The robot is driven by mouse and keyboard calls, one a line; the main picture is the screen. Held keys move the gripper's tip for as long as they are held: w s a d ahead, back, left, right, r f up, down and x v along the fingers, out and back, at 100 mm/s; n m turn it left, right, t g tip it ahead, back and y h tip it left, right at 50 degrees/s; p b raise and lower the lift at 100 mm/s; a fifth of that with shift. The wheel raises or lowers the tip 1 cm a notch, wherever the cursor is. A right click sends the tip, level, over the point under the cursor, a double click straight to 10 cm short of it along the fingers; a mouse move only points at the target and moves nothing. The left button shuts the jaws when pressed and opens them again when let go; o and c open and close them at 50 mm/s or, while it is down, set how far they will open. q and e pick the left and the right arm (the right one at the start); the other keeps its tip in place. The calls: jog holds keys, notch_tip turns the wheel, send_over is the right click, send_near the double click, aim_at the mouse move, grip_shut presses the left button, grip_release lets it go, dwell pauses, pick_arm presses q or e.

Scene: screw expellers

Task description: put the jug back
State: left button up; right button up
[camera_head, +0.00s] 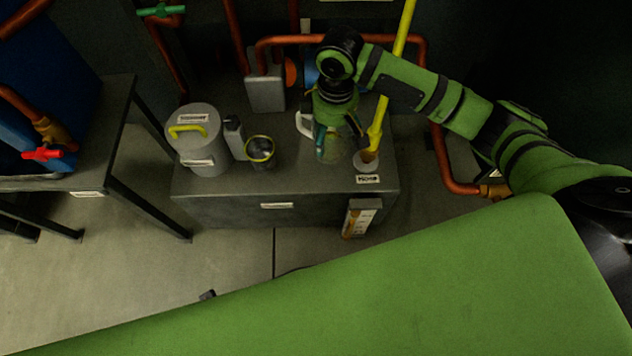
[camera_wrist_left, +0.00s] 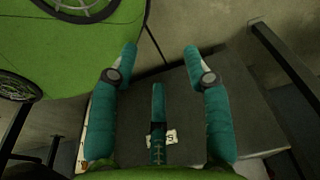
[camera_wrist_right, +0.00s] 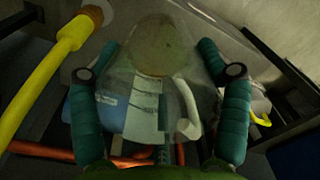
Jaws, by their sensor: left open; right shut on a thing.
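The jug (camera_head: 331,152) is clear with a pale handle (camera_head: 304,124), at the right part of the grey bench in the head view. My right gripper (camera_head: 338,136) reaches down from above and is shut on the jug. In the right wrist view the clear jug (camera_wrist_right: 158,50) lies between the two teal fingers, with its white handle (camera_wrist_right: 187,112) beside it. I cannot tell whether its base touches the bench. My left gripper (camera_wrist_left: 161,56) is open and empty in the left wrist view, over a grey surface with a white label; it is not seen in the head view.
The grey bench (camera_head: 235,207) holds a lidded can (camera_head: 205,150), a grey bottle (camera_head: 235,140) and a dark yellow-rimmed cup (camera_head: 261,152) on the left. A yellow pipe (camera_head: 377,135) ends just right of the jug, above a small round fitting (camera_head: 366,162). Orange pipes run behind.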

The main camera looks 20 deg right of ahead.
pick_arm(q)
jog(key=w+f+b, duration=0.5)
jog(key=f+b, duration=0.1)
jog(key=b, duration=0.5)
pick_arm(e)
jog(key=w+f+n+b, duration=0.1)
jog(key=f+n, duration=0.1)
jog(key=f, duration=0.5)
jog(key=w+a+f+n+b, duration=0.1)
jog(key=w+f+n+b, duration=0.1)
jog(key=f, duration=0.5)
jog(key=w+f+n+b, duration=0.1)
jog(key=w+f+n, duration=0.1)
jog(key=f, duration=0.5)
jog(key=shift+w+a+f, duration=0.25)
jog(key=shift+a+f, duration=0.05)
jog(key=shift+f, duration=0.1)
pick_arm(q)
notch_tip(320, 180, up, 8)
jog(key=w+t, duration=0.1)
jog(key=w, duration=0.1)
jog(key=shift+w+d, duration=0.4)
jog(key=shift+d, duration=0.05)
pick_arm(e)
jog(key=shift+f, duration=0.2)
pick_arm(q)
jog(key=shift+f, duration=0.1)
pick_arm(e)
jog(key=o, duration=1.3)
jog(key=shift+f, duration=0.1)
